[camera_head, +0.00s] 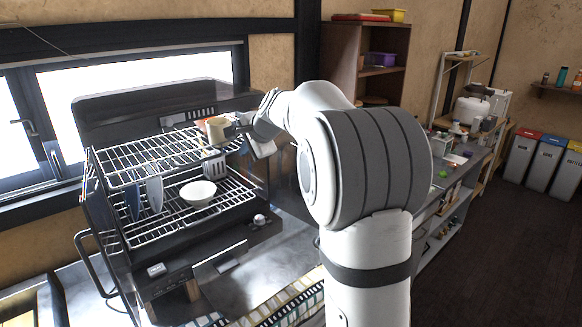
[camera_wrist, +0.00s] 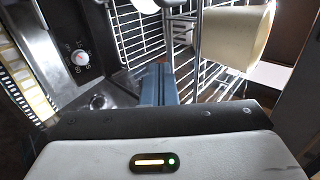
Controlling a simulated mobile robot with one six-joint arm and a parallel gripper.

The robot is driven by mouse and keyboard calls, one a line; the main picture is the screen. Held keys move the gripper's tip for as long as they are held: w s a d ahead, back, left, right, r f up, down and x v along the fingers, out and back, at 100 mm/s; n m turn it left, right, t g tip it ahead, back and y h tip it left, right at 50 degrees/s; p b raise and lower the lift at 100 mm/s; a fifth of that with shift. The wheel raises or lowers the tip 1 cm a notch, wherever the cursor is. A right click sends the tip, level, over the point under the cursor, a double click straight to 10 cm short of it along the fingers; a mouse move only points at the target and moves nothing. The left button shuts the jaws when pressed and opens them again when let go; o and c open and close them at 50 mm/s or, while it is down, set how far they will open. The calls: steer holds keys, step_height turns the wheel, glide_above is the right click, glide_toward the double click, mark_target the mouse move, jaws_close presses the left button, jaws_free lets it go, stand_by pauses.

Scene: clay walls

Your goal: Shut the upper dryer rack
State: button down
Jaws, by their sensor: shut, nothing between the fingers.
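The dish dryer (camera_head: 135,268) is a dark cabinet with a raised lid and two wire racks. The upper rack (camera_head: 150,158) extends toward the front and bears a cream cup (camera_head: 216,129) at its right. The cup (camera_wrist: 238,36) is just right of the fingers. In the head view my arm hides the rack's right end.
A round knob (camera_wrist: 80,58) is on the dryer's front. A counter with several items runs along the right wall. A shelf unit (camera_head: 343,70) stands behind my arm. Bins (camera_head: 545,160) stand at the far right. The dark floor (camera_head: 490,260) on the right is clear.

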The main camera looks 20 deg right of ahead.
steer(key=shift+w+a, duration=0.25)
steer(key=shift+w, duration=0.25)
steer(key=shift+w+a, duration=0.2)
steer(key=shift+w, duration=0.25)
steer(key=shift+s, duration=0.1)
